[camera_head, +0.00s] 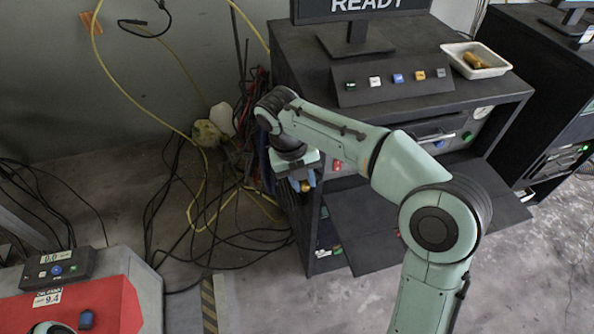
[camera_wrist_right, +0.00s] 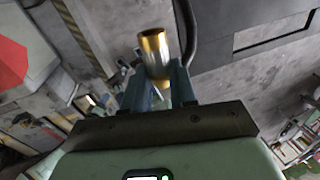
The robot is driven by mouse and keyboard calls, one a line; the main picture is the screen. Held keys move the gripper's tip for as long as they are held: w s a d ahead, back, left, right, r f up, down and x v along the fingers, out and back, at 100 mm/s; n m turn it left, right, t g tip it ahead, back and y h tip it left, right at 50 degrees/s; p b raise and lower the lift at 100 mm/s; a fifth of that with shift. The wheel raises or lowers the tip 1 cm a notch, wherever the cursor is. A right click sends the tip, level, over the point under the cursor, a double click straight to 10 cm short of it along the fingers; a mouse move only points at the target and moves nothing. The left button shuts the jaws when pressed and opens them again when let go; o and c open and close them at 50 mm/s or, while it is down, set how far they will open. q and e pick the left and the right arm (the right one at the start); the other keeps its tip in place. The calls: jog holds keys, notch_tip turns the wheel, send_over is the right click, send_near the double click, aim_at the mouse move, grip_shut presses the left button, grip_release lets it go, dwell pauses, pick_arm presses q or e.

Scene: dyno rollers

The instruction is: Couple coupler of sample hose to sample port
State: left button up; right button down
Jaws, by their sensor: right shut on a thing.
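My right gripper (camera_head: 304,180) hangs beside the left side of the dark cabinet (camera_head: 290,225), with its fingers pointing down. In the right wrist view, the gripper (camera_wrist_right: 160,88) is shut on a brass-and-silver cylindrical coupler (camera_wrist_right: 154,52). The coupler also shows in the head view as a small brass spot (camera_head: 305,187) between the blue fingers. A dark hose (camera_wrist_right: 187,32) runs close beside the coupler in the wrist view; where it joins is hidden. I cannot make out the sample port for certain. My left gripper is not in view.
A button box (camera_head: 390,86) and a white tray (camera_head: 476,60) with a brass piece sit on the cabinet. Yellow and black cables (camera_head: 200,215) tangle on the floor at its left. A red-and-grey unit (camera_head: 120,290) stands at lower left. A dark open panel (camera_head: 400,240) juts out in front.

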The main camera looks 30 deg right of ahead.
jog(key=shift+r+n, duration=0.15)
jog(key=shift+n, duration=0.15)
jog(key=shift+w+d+r, duration=0.1)
jog(key=shift+w+d, duration=0.05)
jog(key=shift+w, duration=0.2)
jog(key=w, duration=0.1)
jog(key=w+p, duration=0.1)
jog(key=w, duration=0.1)
jog(key=shift+d+r+p, duration=0.1)
jog(key=shift+d+p, duration=0.2)
jog(key=shift+d, duration=0.1)
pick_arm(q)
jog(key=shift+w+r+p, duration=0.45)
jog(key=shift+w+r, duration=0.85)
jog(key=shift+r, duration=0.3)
pick_arm(e)
jog(key=shift+w+d, duration=0.15)
jog(key=shift+w, duration=0.5)
jog(key=shift+w+d, duration=0.15)
jog(key=shift+w, duration=0.5)
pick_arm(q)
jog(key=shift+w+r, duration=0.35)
pick_arm(e)
jog(key=shift+s, duration=0.1)
pick_arm(q)
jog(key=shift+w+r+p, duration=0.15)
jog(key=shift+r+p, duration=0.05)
jog(key=shift+p, duration=0.2)
